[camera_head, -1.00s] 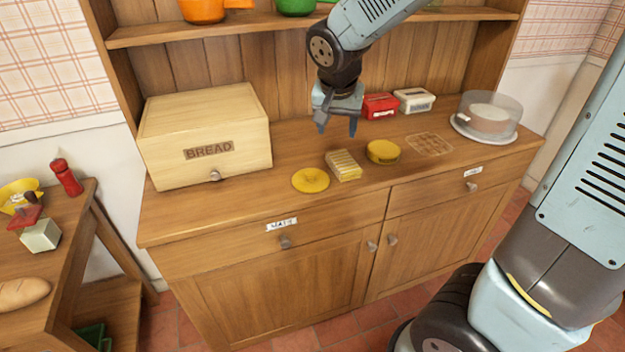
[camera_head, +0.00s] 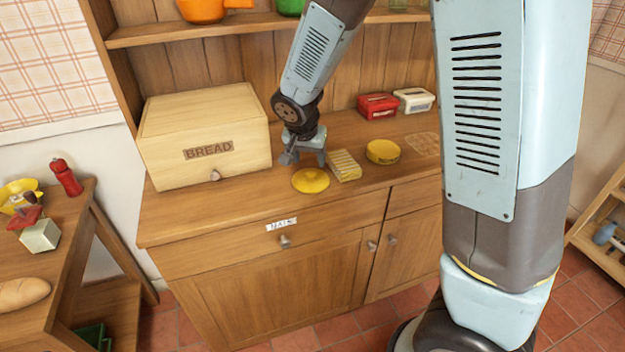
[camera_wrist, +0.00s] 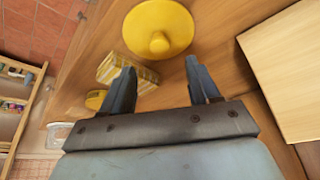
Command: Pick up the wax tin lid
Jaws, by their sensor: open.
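The yellow round lid (camera_head: 311,180) lies flat on the sideboard top near its front edge, and a small knob shows at its centre in the wrist view (camera_wrist: 158,30). My gripper (camera_head: 306,160) is open and empty, just behind and above the lid. In the wrist view my gripper's fingers (camera_wrist: 160,85) are spread wide, with the lid beyond their tips and nothing between them. A yellow round tin (camera_head: 382,152) stands farther right on the sideboard; its edge also shows in the wrist view (camera_wrist: 95,99).
A yellow-striped block (camera_head: 344,166) stands close to the lid's right. The bread box (camera_head: 205,130) is close on my gripper's left. Red (camera_head: 378,106) and white (camera_head: 413,100) boxes stand at the back right. The sideboard's front edge is just before the lid.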

